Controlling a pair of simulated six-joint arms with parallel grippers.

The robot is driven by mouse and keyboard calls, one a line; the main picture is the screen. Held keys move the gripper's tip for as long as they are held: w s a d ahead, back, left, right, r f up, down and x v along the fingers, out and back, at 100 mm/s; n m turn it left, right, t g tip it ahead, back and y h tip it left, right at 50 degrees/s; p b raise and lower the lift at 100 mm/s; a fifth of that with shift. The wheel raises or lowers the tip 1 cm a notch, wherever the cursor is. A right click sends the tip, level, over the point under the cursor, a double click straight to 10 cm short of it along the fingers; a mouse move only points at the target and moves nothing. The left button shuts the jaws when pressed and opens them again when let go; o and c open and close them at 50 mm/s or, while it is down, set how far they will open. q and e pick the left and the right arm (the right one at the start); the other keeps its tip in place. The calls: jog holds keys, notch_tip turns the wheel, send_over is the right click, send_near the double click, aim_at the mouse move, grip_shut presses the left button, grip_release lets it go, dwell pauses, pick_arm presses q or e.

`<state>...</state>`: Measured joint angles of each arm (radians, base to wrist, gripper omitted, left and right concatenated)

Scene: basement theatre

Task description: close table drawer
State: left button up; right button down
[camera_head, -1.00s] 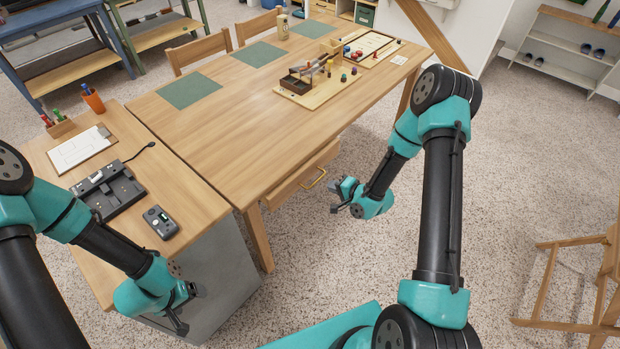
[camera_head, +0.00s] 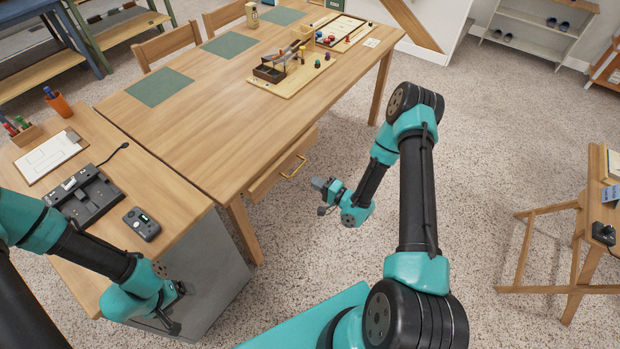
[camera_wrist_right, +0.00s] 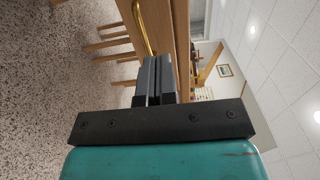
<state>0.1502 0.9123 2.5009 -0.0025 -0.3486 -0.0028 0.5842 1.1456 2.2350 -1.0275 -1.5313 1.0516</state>
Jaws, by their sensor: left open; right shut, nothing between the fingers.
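The wooden table (camera_head: 215,118) has a drawer (camera_head: 270,181) under its near long side, with a brass handle (camera_head: 293,166) on its front. The drawer front stands out a little from the table edge. My right gripper (camera_head: 320,186) is shut and empty, a short way from the drawer handle. In the right wrist view the shut fingers (camera_wrist_right: 155,78) point toward the drawer front, and the brass handle (camera_wrist_right: 143,27) shows just beyond the tips. I cannot tell if they touch the drawer. My left gripper (camera_head: 178,308) is open, low beside a grey cabinet.
A side desk (camera_head: 180,215) over a grey cabinet (camera_head: 212,270) holds a black charger (camera_head: 90,198), a handheld device (camera_head: 141,223) and a clipboard (camera_head: 50,155). A wooden stand (camera_head: 545,235) is at right. Carpet between is clear.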

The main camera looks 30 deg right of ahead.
aim_at(284, 163)
jog(key=x, duration=1.2)
jog(key=shift+w+a, duration=0.25)
jog(key=shift+w, duration=0.1)
